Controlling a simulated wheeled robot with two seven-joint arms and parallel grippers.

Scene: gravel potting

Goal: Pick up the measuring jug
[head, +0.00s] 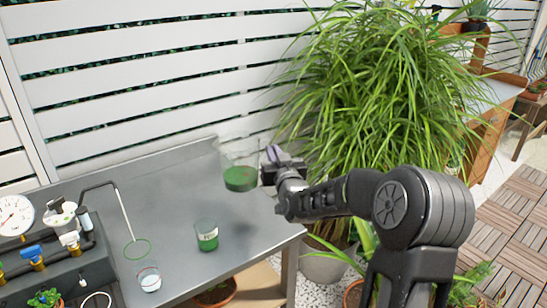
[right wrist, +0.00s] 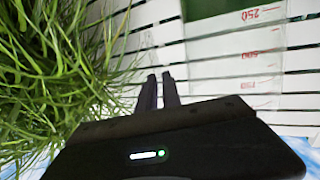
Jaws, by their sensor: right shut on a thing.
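The measuring jug is clear, with green contents (head: 240,178) in its lower part. It stands upright in the head view, apparently above the metal table's back right part, with a dark shadow on the table below. My right gripper (head: 271,166) is at its right side, shut on the jug, apparently by its handle; the grip itself is hard to make out. In the right wrist view the closed fingers (right wrist: 160,91) are beside the jug's clear wall (right wrist: 235,60), which has red markings and green at the top of the picture. My left gripper is not in view.
A smaller glass with green contents (head: 207,238) and a clear glass (head: 149,277) stand on the metal table (head: 175,205). A large grassy plant (head: 385,90) is close by my right arm. A white slatted fence stands behind.

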